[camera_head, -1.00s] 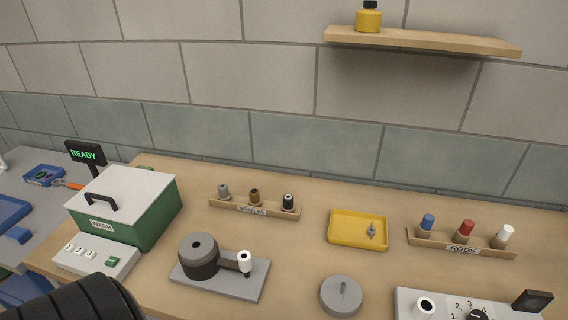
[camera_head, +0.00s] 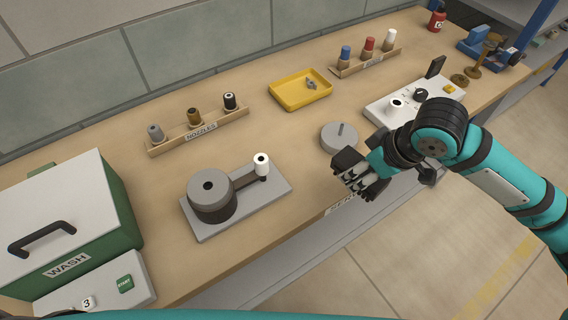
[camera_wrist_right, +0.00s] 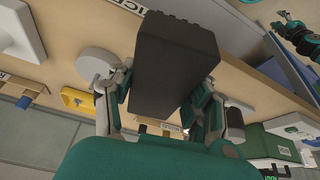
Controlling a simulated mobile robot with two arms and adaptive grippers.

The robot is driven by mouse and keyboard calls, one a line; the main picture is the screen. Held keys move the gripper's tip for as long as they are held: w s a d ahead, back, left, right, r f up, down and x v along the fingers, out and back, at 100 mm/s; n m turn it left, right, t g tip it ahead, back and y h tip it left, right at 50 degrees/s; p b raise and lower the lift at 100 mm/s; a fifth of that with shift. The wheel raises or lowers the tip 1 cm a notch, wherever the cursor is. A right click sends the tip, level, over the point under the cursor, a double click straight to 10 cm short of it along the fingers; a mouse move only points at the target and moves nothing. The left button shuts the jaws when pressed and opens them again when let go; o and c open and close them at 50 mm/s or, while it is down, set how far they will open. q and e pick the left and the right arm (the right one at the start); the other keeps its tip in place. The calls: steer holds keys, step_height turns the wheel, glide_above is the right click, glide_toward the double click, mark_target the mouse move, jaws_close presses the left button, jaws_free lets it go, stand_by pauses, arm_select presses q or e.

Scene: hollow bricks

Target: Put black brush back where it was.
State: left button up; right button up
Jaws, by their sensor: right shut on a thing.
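The black brush (camera_wrist_right: 175,65) shows as a large black block between the fingers of my right gripper (camera_wrist_right: 165,100) in the wrist view; no bristles can be made out. In the head view my right gripper (camera_head: 355,180) is at the table's front edge, beside the round grey lidded disc, its fingers closed around the brush, which is mostly hidden by them.
On the wooden table (camera_head: 290,140) stand a green WASH box (camera_head: 120,205), a grey fixture (camera_head: 240,210), a nozzle rack (camera_head: 160,148), a yellow tray (camera_head: 275,95), a grey disc (camera_head: 335,140), a rod rack (camera_head: 345,70) and a white control box (camera_head: 380,108). Bare tabletop lies between fixture and disc.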

steer(key=a+f+n, duration=0.2)
steer(key=shift+a+f+n+g+y, duration=0.1)
steer(key=shift+a+n+g+y, duration=0.2)
steer(key=shift+g+y, duration=0.1)
steer(key=w+a, duration=0.3)
steer(key=w+a+p, duration=0.1)
steer(key=w+a, duration=0.2)
steer(key=a, duration=0.1)
steer(key=w+a+f+p, duration=0.1)
steer(key=w+a, duration=0.2)
steer(key=shift+w+a+f, duration=0.1)
steer(key=shift+a, duration=0.05)
steer(key=shift+w+a+f, duration=0.1)
steer(key=shift+w+a, duration=0.15)
steer(key=shift+w, duration=0.05)
steer(key=shift+w+a+f+p, duration=0.1)
steer(key=shift+a+f+p, duration=0.05)
steer(key=shift+p, duration=0.15)
step_height(320, 180, down, 3)
steer(key=shift+r+p, duration=0.1)
steer(key=shift+p, duration=0.4)
arm_select(q)
steer(key=r, duration=0.1)
steer(key=w+r, duration=0.1)
steer(key=d+r, duration=0.1)
steer(key=shift+w, duration=0.3)
arm_select(e)
steer(key=shift+f, duration=0.25)
steer(key=shift+f, duration=0.2)
steer(key=o, duration=1.1)
